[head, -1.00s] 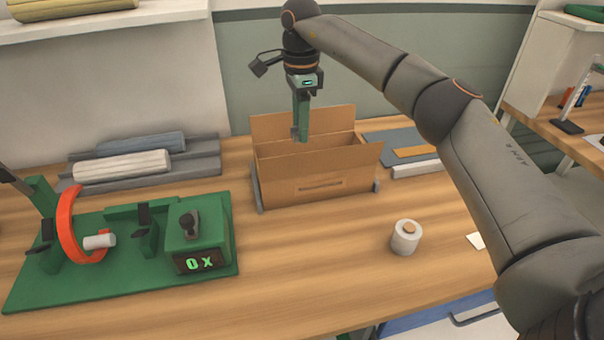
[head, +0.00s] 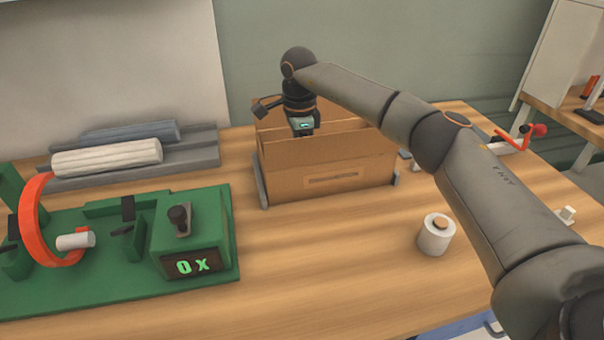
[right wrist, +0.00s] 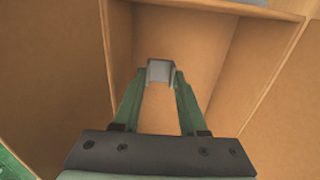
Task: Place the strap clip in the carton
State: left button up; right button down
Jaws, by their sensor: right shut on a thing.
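The strap clip (right wrist: 160,69) is a small grey piece between the green fingertips of my right gripper (right wrist: 160,84) in the right wrist view. The gripper is shut on it, inside the brown open carton (right wrist: 222,65). In the head view the carton (head: 335,180) stands at the back middle of the bench. My right gripper's body (head: 302,124) is low over the carton's opening there, and its fingers and the clip are hidden behind the carton's front wall. My left gripper is not in view.
A green fixture (head: 110,275) with an orange ring (head: 30,225) and a "0 x" display (head: 192,266) lies left. A pale roll (head: 107,158) rests on a grey rack behind it. A white spool (head: 436,236) stands front right. The bench front middle is clear.

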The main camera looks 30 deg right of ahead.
jog(key=shift+f, duration=2.05)
jog(key=shift+f, duration=0.1)
jog(key=shift+c, duration=2.3)
grip_release()
notch_tip(320, 180, up, 12)
jog(key=shift+p, duration=0.45)
